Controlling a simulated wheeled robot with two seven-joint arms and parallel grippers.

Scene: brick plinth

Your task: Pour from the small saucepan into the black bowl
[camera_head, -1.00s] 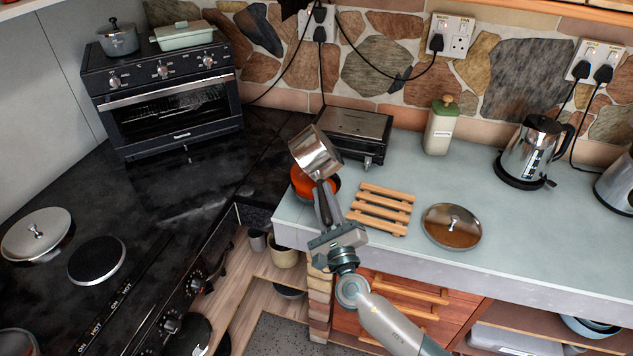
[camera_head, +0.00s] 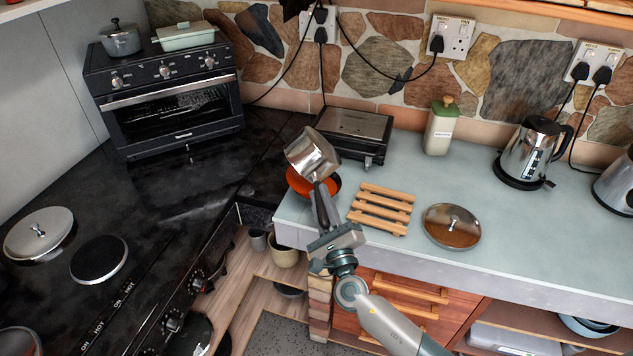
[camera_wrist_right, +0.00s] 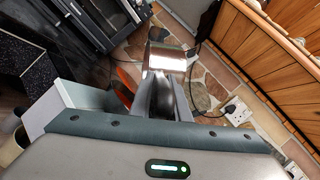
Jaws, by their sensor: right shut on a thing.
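The small saucepan (camera_head: 311,156) is shiny steel and is held in the air, tilted, over the bowl at the counter's left end. Its contents cannot be made out. My right gripper (camera_head: 327,228) is shut on the saucepan's dark handle. The bowl (camera_head: 331,186) shows orange-red inside with a dark edge at its right. The saucepan and handle hide part of it. In the right wrist view the saucepan (camera_wrist_right: 165,60) is ahead of the gripper, and an orange part of the bowl (camera_wrist_right: 126,80) shows to its left. My left gripper is not in view.
A wooden slatted rack (camera_head: 381,209) and a steel lid (camera_head: 452,226) lie right of the bowl. A black sandwich press (camera_head: 354,135) stands close behind the saucepan. A green-and-white jar (camera_head: 440,128) and a kettle (camera_head: 532,152) stand farther right. The counter's front edge is below the bowl.

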